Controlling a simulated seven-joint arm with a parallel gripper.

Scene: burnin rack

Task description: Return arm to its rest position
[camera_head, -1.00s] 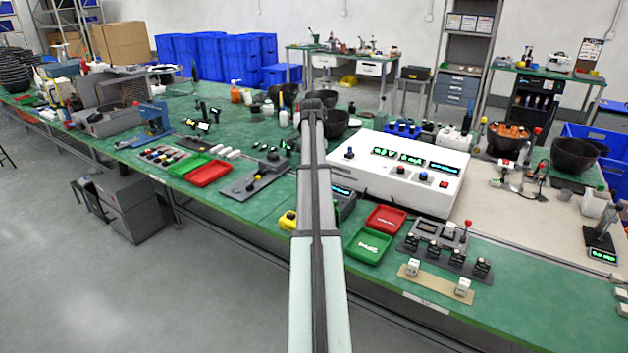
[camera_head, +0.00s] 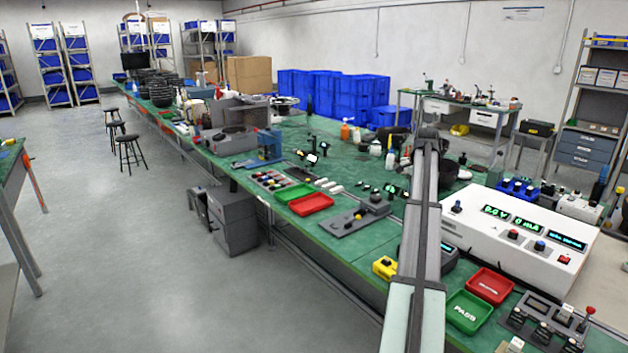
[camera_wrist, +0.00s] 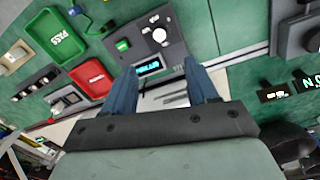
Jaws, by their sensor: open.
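My arm (camera_head: 420,230) reaches up from the bottom of the head view over the green bench. My gripper is hidden behind the arm there. In the wrist view my gripper (camera_wrist: 163,82) is open, with two dark blue fingers apart and nothing between them. It hangs above the bench. Beyond the fingers is a dark grey instrument (camera_wrist: 142,50) with a knob, a green button and a lit display. I cannot tell how high the fingers are above it.
A green PASS tray (camera_head: 468,314) and a red tray (camera_head: 490,286) lie right of my arm. A large white instrument (camera_head: 480,215) stands behind them. A yellow object (camera_head: 385,268) is close left of the arm. The floor (camera_head: 150,290) at left is clear.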

